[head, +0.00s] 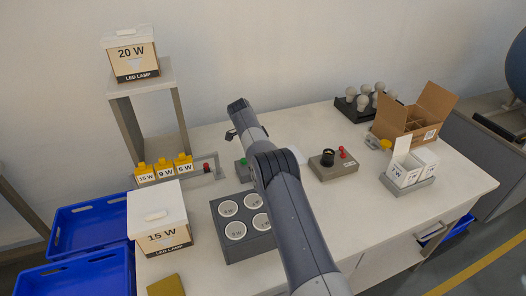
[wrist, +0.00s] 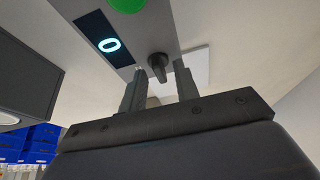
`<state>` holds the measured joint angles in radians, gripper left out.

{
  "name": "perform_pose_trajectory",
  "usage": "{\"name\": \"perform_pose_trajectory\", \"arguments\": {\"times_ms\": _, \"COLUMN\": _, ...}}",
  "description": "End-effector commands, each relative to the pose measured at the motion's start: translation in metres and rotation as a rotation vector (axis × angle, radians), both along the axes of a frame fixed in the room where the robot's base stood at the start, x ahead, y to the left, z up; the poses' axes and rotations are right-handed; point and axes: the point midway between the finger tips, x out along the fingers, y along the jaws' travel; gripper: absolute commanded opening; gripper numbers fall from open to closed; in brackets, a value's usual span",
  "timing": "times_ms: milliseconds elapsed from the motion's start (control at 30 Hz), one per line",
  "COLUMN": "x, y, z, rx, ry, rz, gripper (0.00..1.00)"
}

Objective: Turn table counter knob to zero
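The table counter is a grey box with a black knob (wrist: 158,66), a round green button (wrist: 127,4) and a dark display (wrist: 107,42) in the wrist view. The display shows a glowing 0. My gripper (wrist: 160,78) is open, with one finger on each side of the knob's line. The knob sits between or just beyond the fingertips, and I see no finger closed on it. In the head view the counter (head: 243,170) is mostly hidden behind my arm, with its green button showing; the fingers (head: 231,134) show only in small part.
A grey block with white round sockets (head: 241,245) stands near my arm. A small box with a black socket (head: 333,169) and red knob is to the right. LED lamp boxes (head: 157,219), a brown carton (head: 425,102) and a bulb tray (head: 352,112) stand around. The table's front right is clear.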

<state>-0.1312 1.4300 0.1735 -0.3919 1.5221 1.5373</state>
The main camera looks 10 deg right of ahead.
Motion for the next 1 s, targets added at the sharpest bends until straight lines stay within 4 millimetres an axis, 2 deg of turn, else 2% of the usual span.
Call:
{"name": "perform_pose_trajectory", "arguments": {"times_ms": 233, "x": 0.0, "y": 0.0, "z": 0.001, "rx": -0.001, "ry": -0.001, "rz": 0.0, "gripper": 0.31}}
{"name": "perform_pose_trajectory", "arguments": {"times_ms": 367, "x": 0.0, "y": 0.004, "z": 0.01, "rx": 0.0, "ry": -0.004, "rz": 0.002, "gripper": 0.31}}
{"name": "perform_pose_trajectory", "arguments": {"times_ms": 467, "x": -0.001, "y": 0.01, "z": 0.024, "rx": 0.0, "ry": -0.004, "rz": 0.003, "gripper": 0.31}}
{"name": "perform_pose_trajectory", "arguments": {"times_ms": 700, "x": -0.005, "y": 0.031, "z": 0.08, "rx": 0.0, "ry": -0.004, "rz": 0.002, "gripper": 0.31}}
{"name": "perform_pose_trajectory", "arguments": {"times_ms": 1000, "x": -0.007, "y": 0.04, "z": 0.099, "rx": 0.0, "ry": 0.0, "rz": 0.001, "gripper": 0.31}}
